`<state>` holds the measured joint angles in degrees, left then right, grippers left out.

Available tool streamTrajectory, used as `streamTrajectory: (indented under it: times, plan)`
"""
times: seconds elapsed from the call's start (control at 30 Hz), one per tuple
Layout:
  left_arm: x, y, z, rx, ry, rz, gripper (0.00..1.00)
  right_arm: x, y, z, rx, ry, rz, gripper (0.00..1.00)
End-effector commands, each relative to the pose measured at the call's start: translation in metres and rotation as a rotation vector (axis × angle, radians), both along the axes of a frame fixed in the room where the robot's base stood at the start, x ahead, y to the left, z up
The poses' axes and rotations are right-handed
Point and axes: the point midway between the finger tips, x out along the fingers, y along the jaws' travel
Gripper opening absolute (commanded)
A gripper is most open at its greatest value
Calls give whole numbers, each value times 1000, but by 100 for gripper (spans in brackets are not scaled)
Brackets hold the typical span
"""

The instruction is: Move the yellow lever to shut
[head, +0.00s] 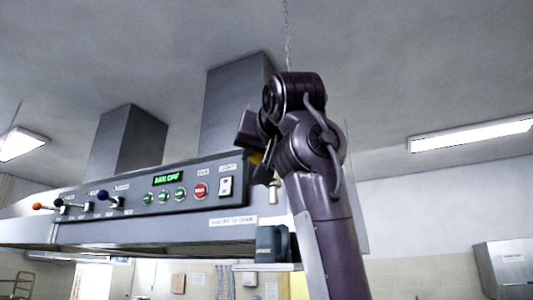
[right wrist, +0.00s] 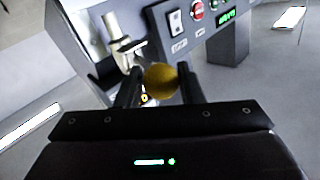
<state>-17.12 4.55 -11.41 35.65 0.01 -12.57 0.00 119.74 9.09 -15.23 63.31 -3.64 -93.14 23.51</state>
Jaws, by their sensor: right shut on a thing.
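The yellow lever shows in the right wrist view as a round yellow knob (right wrist: 161,79) between the two dark fingers of my right gripper (right wrist: 160,90). The gripper is shut on it. In the head view my right gripper (head: 257,145) is at the right end of the hood's control panel, and only a small patch of the yellow knob (head: 256,157) shows behind it. The lever's arm is mostly hidden, so I cannot tell its exact angle. A pale metal pipe fitting (right wrist: 122,45) stands beside the knob. My left gripper is not in view.
The grey hood panel (head: 140,215) carries a green-lit display (head: 167,177), several round buttons, a white switch (head: 226,186) and levers with orange, black and blue (head: 103,195) knobs at left. A dark box (head: 272,243) stands below the panel. A chain (head: 288,40) hangs above my arm.

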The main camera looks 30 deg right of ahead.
Motion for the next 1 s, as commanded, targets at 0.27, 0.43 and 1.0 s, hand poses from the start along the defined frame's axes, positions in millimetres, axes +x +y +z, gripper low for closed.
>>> streamTrajectory:
  times: [0.27, 0.43, 1.0]
  plan:
    - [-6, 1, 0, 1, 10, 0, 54, 1, 3, 0, -5, -2, 4, 52]
    - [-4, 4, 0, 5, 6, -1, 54, 1, 2, 0, -3, -1, 2, 52]
    - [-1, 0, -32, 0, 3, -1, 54, -54, 18, -4, -3, -4, 3, 52]
